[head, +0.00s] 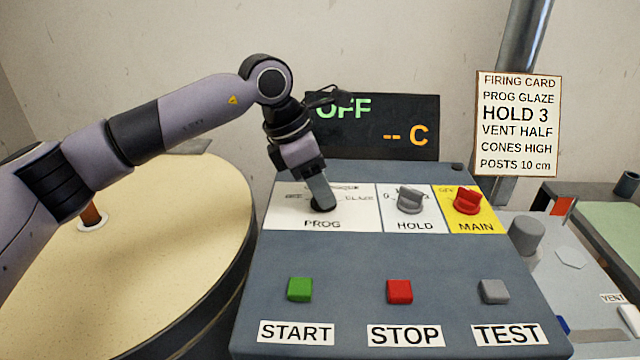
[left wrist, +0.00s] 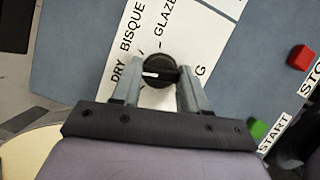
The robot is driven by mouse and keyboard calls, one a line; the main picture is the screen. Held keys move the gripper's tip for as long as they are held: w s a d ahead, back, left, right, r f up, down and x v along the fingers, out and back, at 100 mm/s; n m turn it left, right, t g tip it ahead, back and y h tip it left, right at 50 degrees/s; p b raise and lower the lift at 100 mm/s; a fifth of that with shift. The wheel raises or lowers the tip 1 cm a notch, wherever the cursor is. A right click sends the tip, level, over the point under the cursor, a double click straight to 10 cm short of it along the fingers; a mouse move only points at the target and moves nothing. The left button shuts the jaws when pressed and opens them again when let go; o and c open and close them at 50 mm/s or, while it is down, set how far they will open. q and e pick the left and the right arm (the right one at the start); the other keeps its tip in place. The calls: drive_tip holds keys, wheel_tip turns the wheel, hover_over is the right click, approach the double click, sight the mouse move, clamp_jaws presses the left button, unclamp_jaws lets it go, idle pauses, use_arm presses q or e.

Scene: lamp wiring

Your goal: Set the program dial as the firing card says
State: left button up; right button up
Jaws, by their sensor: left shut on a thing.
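The program dial is a black knob above the PROG label on the white plate of the kiln panel. It shows in the left wrist view (left wrist: 160,71), and in the head view only its dark lower part (head: 322,206) shows under my fingers. My left gripper (head: 321,195) is shut on the dial, one finger on each side. In the left wrist view, the white mark lies on the dial's left half, toward the word DRY; BISQUE and GLAZE stand further round. The firing card (head: 518,124) reads PROG GLAZE, HOLD 3, VENT HALF. My right gripper is not in view.
The grey HOLD knob (head: 410,200) and red MAIN knob (head: 467,201) sit right of the dial. START (head: 300,290), STOP (head: 399,292) and TEST (head: 494,292) buttons are in front. The display (head: 390,125) behind shows OFF. A round cream lid (head: 190,260) is at left.

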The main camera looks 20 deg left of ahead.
use_arm(q)
drive_tip(key=m+g, duration=0.1)
drive_tip(key=m, duration=0.2)
drive_tip(key=shift+w+r+h, duration=0.1)
drive_tip(key=shift+h, duration=0.2)
drive_tip(key=shift+m+g+p, duration=0.4)
drive_tip(key=shift+m+p, duration=0.05)
drive_tip(key=shift+m, duration=0.35)
drive_tip(key=m+g, duration=0.1)
drive_tip(key=m, duration=0.1)
drive_tip(key=shift+w+m+p, duration=0.15)
drive_tip(key=shift+m+p, duration=0.15)
drive_tip(key=shift+m, duration=0.1)
drive_tip(key=m, duration=0.2)
drive_tip(key=m+g, duration=0.1)
drive_tip(key=m, duration=0.1)
drive_tip(key=shift+w+d+m+g+p, duration=0.1)
drive_tip(key=shift+m+g+p, duration=0.2)
drive_tip(key=shift+p, duration=0.1)
drive_tip(key=m, duration=0.2)
drive_tip(key=m+g+y, duration=0.1)
drive_tip(key=m, duration=0.1)
drive_tip(key=shift+d+y+p, duration=0.1)
drive_tip(key=shift+y+p, duration=0.2)
drive_tip(key=shift+p, duration=0.05)
drive_tip(key=o, duration=1.1)
drive_tip(key=shift+c, duration=0.2)
